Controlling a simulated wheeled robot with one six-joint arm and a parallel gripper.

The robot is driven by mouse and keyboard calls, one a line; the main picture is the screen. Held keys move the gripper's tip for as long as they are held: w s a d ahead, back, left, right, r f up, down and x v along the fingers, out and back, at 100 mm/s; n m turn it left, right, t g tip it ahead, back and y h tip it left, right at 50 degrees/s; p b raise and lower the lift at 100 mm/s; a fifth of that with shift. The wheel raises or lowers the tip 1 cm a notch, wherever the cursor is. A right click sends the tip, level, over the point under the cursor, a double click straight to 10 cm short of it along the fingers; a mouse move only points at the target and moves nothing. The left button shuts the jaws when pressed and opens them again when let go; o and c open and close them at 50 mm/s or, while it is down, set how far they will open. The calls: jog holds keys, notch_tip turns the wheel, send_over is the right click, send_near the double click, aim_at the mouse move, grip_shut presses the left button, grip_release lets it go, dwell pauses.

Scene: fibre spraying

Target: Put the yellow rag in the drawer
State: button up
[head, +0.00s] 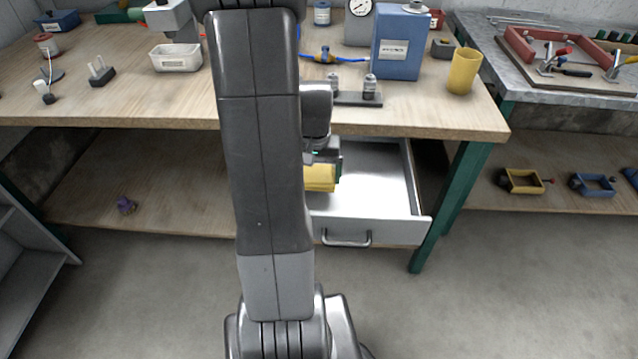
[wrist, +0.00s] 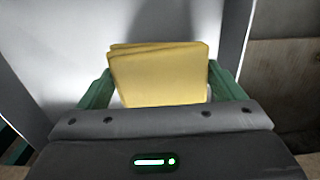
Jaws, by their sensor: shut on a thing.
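The yellow rag (head: 320,178) is a folded block, partly hidden behind my arm in the head view. In the wrist view the rag (wrist: 160,76) sits between the two green fingers of my gripper (wrist: 158,88), which is shut on it. The open drawer (head: 390,228) is pale grey with a bar handle and is pulled out under the workbench. My gripper and the rag are over the left part of the drawer. Whether the rag touches the drawer floor I cannot tell. The drawer's left side is hidden by my arm.
The wooden bench top (head: 430,120) overhangs the drawer's back. A green table leg (head: 462,190) stands right of the drawer. A yellow cup (head: 464,71) and a blue box (head: 398,46) stand on the bench. The visible drawer interior is empty on the right.

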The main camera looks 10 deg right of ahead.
aim_at(316, 184)
jog(key=shift+f, duration=1.85)
jog(key=shift+f+b, duration=0.25)
jog(key=shift+b, duration=0.1)
jog(key=o, duration=0.7)
jog(key=shift+o, duration=0.2)
jog(key=shift+r, duration=0.15)
notch_tip(316, 184, up, 12)
jog(key=shift+r+p, duration=0.1)
jog(key=shift+p, duration=0.75)
